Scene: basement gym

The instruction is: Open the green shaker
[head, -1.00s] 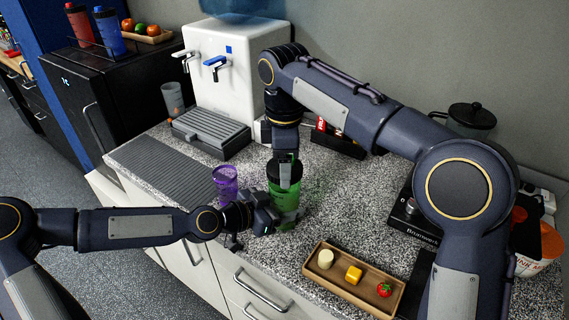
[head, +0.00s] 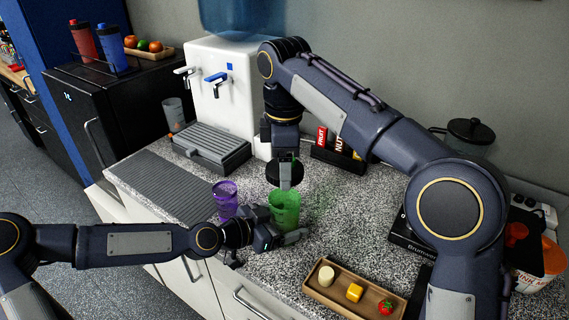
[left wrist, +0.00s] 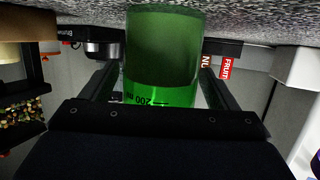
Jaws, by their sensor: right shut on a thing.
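The green shaker's cup (head: 285,208) stands on the speckled counter, with its rim open at the top. Its black lid (head: 283,174) is above the cup, apart from it. My right gripper (head: 286,183) comes down from above and is shut on the lid. My left gripper (head: 284,232) reaches in from the left, low on the cup, with its fingers on either side. In the left wrist view the green cup (left wrist: 163,60) fills the space between the two fingers, which appear to touch it. The far finger is partly hidden in the head view.
A purple cup (head: 225,198) stands close left of the green cup, by my left wrist. A wooden tray (head: 333,294) with small foods lies in front right. A white water dispenser (head: 240,95) and grey drip tray (head: 210,146) are behind left.

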